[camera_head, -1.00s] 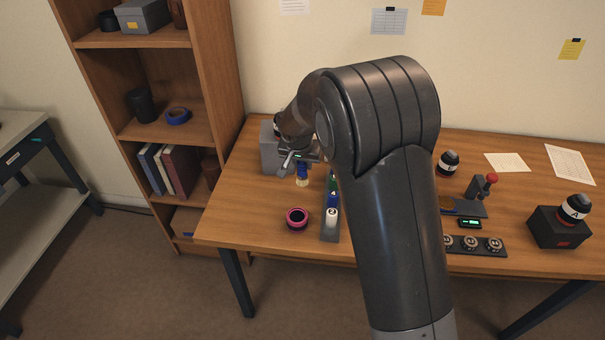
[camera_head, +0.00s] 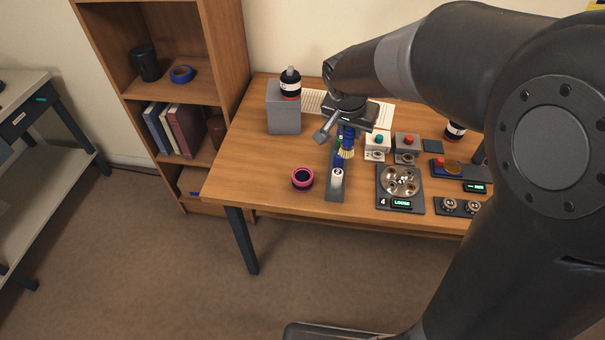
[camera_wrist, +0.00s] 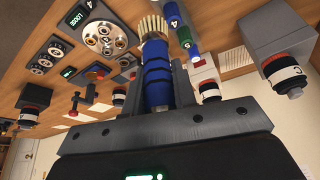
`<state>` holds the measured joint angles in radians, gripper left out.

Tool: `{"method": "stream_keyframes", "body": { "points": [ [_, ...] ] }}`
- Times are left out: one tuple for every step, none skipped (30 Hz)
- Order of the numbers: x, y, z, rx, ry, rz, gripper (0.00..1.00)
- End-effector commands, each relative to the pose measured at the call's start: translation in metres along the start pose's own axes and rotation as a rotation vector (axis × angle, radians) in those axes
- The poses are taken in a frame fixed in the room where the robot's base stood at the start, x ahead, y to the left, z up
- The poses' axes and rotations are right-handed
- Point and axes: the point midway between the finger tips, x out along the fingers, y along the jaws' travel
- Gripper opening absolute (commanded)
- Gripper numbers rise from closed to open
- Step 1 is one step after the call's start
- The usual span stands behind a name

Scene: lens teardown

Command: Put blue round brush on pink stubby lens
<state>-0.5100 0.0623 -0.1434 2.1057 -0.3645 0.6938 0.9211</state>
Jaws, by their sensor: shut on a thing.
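The blue round brush (camera_head: 347,138) is held in my gripper (camera_head: 347,124), with its pale bristles pointing down, above the table around the dark rack. In the wrist view the brush (camera_wrist: 157,75) stands between the jaws of my gripper (camera_wrist: 160,112), its bristles at the top of the picture. The pink stubby lens (camera_head: 302,179) is a short ring with a dark top, lying on the table near the front left edge. The brush is apart from it, to its right and further back. The pink lens does not show in the wrist view.
A dark rack (camera_head: 334,193) with numbered items stands right of the pink lens. A grey block (camera_head: 284,119) carries a black-and-white lens (camera_head: 290,83). A round tray station (camera_head: 400,186) marked 4 and LOOSE is further right. The table left of the pink lens is clear.

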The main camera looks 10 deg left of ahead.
Motion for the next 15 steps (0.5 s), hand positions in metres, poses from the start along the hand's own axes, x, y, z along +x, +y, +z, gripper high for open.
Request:
{"method": "stream_keyframes", "body": {
  "points": [
    [-0.002, 0.004, 0.002, 0.004, 0.001, 0.002, 0.02],
    [-0.003, 0.005, 0.003, 0.006, 0.001, 0.003, 0.02],
    [-0.002, 0.005, 0.005, 0.007, 0.001, 0.004, 0.02],
    [-0.001, 0.004, 0.007, 0.008, 0.000, 0.005, 0.02],
    [0.000, 0.001, 0.008, 0.008, 0.000, 0.005, 0.02],
    [0.003, -0.005, 0.011, 0.006, -0.001, 0.006, 0.02],
    [0.006, -0.010, 0.013, 0.006, -0.001, 0.006, 0.02],
    [0.009, -0.016, 0.016, 0.004, -0.001, 0.005, 0.02],
    [0.013, -0.025, 0.020, 0.004, -0.002, 0.006, 0.02],
    [0.017, -0.032, 0.023, 0.003, -0.001, 0.006, 0.02],
    [0.020, -0.040, 0.026, 0.002, -0.001, 0.006, 0.02],
    [0.025, -0.049, 0.029, 0.004, -0.002, 0.006, 0.02],
    [0.028, -0.056, 0.033, 0.004, -0.002, 0.006, 0.02],
    [0.031, -0.062, 0.035, 0.003, -0.001, 0.006, 0.02],
    [0.036, -0.071, 0.038, 0.004, 0.000, 0.006, 0.02]
  ]
}}
